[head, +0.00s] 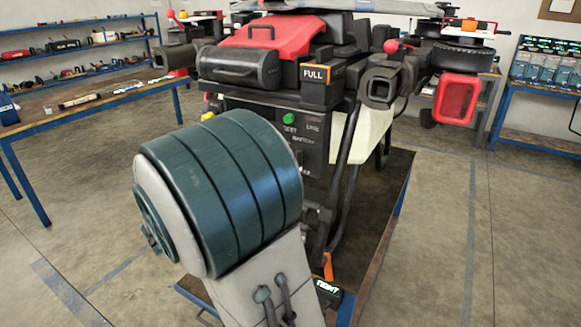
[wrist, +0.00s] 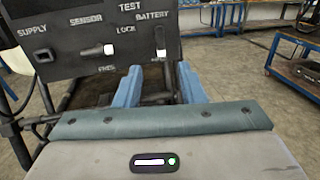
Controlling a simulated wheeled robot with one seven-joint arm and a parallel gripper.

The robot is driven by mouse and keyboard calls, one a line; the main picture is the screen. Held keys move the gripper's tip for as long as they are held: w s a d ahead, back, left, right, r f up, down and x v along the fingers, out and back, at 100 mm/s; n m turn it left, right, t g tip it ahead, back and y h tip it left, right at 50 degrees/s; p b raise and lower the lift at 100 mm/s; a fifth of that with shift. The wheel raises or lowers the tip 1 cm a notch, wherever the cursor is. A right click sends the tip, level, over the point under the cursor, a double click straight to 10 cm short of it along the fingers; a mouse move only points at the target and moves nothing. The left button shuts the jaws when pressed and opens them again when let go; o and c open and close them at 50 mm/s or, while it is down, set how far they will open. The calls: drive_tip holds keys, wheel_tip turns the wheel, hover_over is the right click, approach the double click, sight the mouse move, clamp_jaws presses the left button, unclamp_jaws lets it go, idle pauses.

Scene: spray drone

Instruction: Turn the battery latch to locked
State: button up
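The dark control panel (wrist: 80,44) fills the upper left of the wrist view, with SUPPLY, SENSOR, TEST, BATTERY and LOCK lettering. The battery latch (wrist: 160,42) is a dark lever with a white tip under the word BATTERY. It points down, with LOCK printed to its left; the small word at its tip is too blurred to read. My gripper (wrist: 160,76) is open, its two blue fingers apart and empty just below the latch, one on each side of its line. In the head view my arm hides the gripper and latch; part of the panel (head: 309,140) shows.
Left of the latch, a second lever (wrist: 92,51) on the panel points right, its white tip near the left finger. Black tubes stand around the panel. The drone's red-topped body (head: 275,32) rises above. A blue-framed workbench (head: 80,107) stands left; open floor lies right.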

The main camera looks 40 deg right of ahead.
drive_tip(key=w+d, duration=0.2)
drive_tip(key=d, duration=1.1)
drive_tip(key=shift+w+d, duration=0.2)
drive_tip(key=shift+w, duration=0.1)
clamp_jaws()
